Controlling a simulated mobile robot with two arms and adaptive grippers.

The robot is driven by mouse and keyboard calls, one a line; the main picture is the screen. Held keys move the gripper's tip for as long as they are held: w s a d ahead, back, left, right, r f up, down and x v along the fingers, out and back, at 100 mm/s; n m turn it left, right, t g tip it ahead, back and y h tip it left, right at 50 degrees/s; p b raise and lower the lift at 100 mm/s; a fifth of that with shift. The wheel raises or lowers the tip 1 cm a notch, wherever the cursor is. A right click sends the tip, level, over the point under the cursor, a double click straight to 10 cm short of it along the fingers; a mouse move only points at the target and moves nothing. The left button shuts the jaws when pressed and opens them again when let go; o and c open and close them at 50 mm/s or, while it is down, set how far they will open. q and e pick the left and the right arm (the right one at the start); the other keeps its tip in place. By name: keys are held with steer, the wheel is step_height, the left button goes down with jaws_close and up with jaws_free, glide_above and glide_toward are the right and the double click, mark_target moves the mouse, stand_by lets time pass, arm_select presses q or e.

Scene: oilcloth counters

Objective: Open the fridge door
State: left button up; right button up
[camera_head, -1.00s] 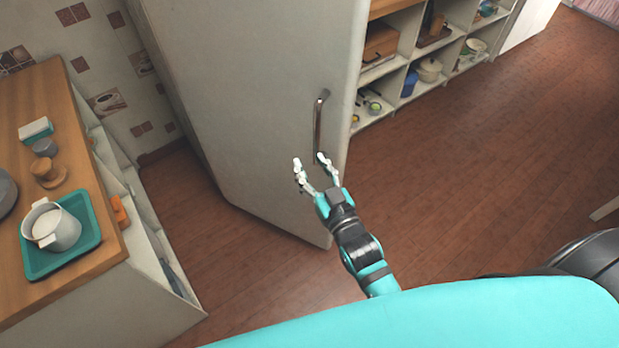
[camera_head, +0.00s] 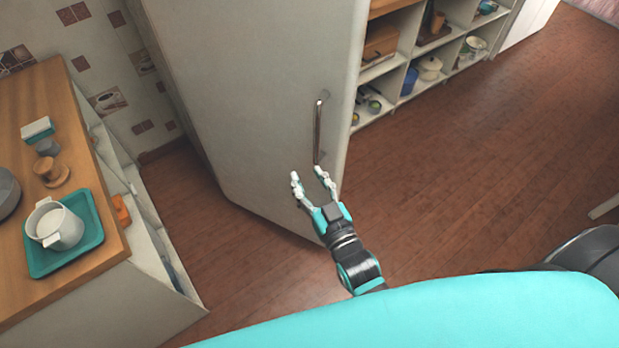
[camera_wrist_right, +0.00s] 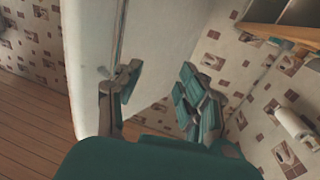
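The pale fridge (camera_head: 250,80) stands in the middle of the head view, its door shut. A slim vertical metal handle (camera_head: 318,130) is near the door's right edge. My right gripper (camera_head: 309,174) is open and empty, its fingers pointing up the picture at the handle's lower end. One fingertip overlaps or lies close to that end; I cannot tell whether they touch. In the right wrist view, my right gripper (camera_wrist_right: 160,95) has its fingers spread, with the pale fridge front (camera_wrist_right: 90,40) behind the left finger. My left gripper is not in view.
A wooden counter (camera_head: 95,130) with a teal tray (camera_head: 88,250) and white pot stands at the left. Open shelves (camera_head: 395,75) stand right of the fridge.

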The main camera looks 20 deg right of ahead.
steer(key=s+d, duration=0.1)
steer(key=s, duration=1.1)
steer(key=shift+d, duration=0.25)
